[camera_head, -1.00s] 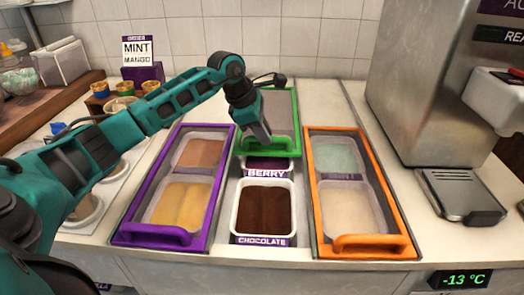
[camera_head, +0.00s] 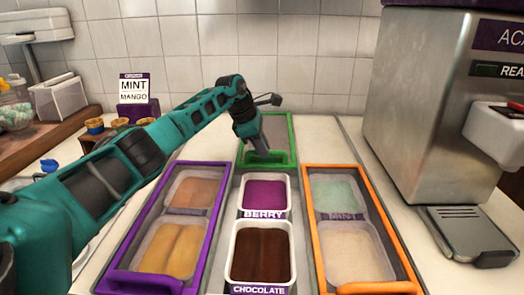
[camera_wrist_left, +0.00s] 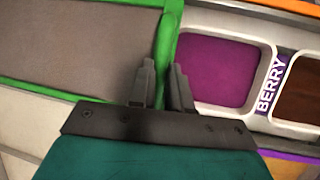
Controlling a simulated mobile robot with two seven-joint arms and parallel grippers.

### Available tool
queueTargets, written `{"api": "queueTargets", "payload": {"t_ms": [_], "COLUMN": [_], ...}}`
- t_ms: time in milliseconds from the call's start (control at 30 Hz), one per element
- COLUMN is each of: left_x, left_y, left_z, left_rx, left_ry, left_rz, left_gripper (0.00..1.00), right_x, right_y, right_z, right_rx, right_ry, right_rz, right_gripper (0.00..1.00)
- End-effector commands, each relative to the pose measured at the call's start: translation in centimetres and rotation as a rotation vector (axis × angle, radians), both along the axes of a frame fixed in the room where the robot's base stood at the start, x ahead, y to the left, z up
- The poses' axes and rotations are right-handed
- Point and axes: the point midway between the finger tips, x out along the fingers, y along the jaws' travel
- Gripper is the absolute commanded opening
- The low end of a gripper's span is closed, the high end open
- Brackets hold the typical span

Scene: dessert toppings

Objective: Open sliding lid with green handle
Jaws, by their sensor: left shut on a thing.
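The green-framed sliding lid (camera_head: 283,134) is pushed toward the back of the middle lane. Its green handle (camera_head: 284,158) is at the lid's front edge, and it also shows in the left wrist view (camera_wrist_left: 164,50). My left gripper (camera_head: 262,153) is shut on the handle, with one finger on each side in the left wrist view (camera_wrist_left: 162,85). In front of the lid, the purple berry tub (camera_head: 264,193) and the brown chocolate tub (camera_head: 262,253) are both uncovered. My right gripper is not in view.
A purple-framed lid (camera_head: 213,225) covers the left lane, and an orange-framed lid (camera_head: 400,251) covers the right lane. A steel machine (camera_head: 420,110) stands at the right. The order sign (camera_head: 133,89) and small cups stand at the back left.

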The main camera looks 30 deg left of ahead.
Motion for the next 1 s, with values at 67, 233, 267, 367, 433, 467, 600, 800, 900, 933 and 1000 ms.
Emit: {"api": "queueTargets", "payload": {"t_ms": [67,233,267,367,433,467,600,800,900,933,1000], "left_x": [0.18,0.28,0.28,0.27,0.27,0.27,0.26,0.26,0.26,0.26,0.25], "left_y": [0.19,0.26,0.26,0.26,0.26,0.26,0.26,0.21,0.19,0.19,0.21], "left_z": [0.02,0.01,0.01,0.01,0.01,0.01,0.00,-0.01,-0.02,-0.01,0.04], "left_rx": [0.002,0.003,0.003,0.003,0.003,0.003,0.002,0.001,0.001,0.001,0.001], "left_ry": [0.000,0.001,0.001,0.001,0.001,0.001,0.000,0.001,0.001,0.001,0.001], "left_rz": [0.002,0.001,0.001,0.001,0.001,0.001,0.001,0.000,0.000,0.000,0.000], "left_gripper": [0.00,0.00,0.00,0.00,0.00,0.00,0.27,0.43,0.43,0.43,0.43], "right_x": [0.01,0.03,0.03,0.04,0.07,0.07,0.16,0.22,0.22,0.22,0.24], "right_y": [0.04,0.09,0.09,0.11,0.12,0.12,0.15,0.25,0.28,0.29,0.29], "right_z": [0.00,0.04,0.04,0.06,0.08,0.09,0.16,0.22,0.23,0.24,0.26], "right_rx": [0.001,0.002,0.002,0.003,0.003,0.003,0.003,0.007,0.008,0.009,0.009], "right_ry": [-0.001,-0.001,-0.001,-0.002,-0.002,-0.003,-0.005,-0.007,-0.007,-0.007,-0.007], "right_rz": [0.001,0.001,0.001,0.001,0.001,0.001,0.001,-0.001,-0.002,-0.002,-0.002], "right_gripper": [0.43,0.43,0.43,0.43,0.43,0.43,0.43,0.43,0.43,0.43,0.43]}}
